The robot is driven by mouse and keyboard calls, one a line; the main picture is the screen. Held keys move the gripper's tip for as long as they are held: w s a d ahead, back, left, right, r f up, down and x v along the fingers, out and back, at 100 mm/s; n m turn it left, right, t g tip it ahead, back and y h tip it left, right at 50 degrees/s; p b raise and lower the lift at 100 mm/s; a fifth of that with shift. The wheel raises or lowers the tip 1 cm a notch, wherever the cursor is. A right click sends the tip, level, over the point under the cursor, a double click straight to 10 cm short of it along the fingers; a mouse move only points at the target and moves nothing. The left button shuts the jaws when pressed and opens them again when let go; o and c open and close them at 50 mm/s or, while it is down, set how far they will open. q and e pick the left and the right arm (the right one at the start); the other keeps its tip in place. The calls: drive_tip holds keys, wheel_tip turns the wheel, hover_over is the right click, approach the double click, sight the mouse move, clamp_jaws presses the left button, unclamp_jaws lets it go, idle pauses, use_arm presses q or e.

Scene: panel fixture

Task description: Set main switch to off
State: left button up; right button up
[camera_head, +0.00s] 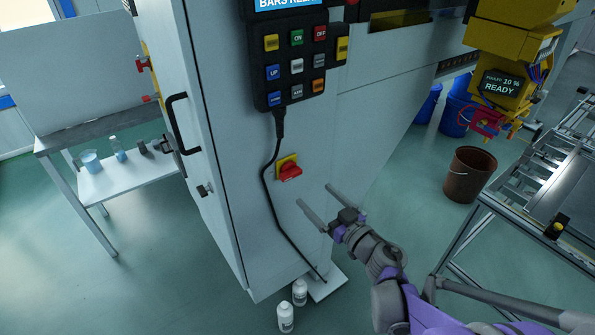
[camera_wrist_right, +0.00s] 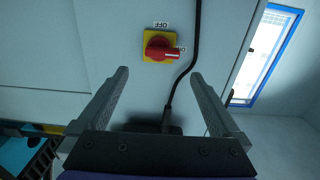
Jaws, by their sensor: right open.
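The main switch is a red rotary knob on a yellow plate (camera_head: 288,168) on the grey cabinet front. In the right wrist view the switch (camera_wrist_right: 160,46) shows upside down, with an OFF label above the plate and an ON label at its right. The red handle points right, toward the ON label. My right gripper (camera_head: 314,196) is open and empty, below and to the right of the switch. In the right wrist view its fingers (camera_wrist_right: 160,74) stand wide apart, with the switch ahead between and beyond their tips, apart from them. My left gripper is not in view.
A black cable (camera_head: 268,190) hangs from the keypad (camera_head: 297,65) just left of the switch. White bottles (camera_head: 299,292) stand on the floor by the cabinet. A brown bucket (camera_head: 468,174) and a metal-framed conveyor (camera_head: 520,220) are to the right. The cabinet front around the switch is mostly clear.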

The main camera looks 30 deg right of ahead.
sight(293, 175)
drive_tip(key=w, duration=0.7)
drive_tip(key=w+a, duration=0.1)
drive_tip(key=w, duration=0.2)
drive_tip(key=shift+w+a+r, duration=0.1)
drive_tip(key=shift+w, duration=0.05)
drive_tip(key=c, duration=1.2)
drive_tip(key=shift+o, duration=0.2)
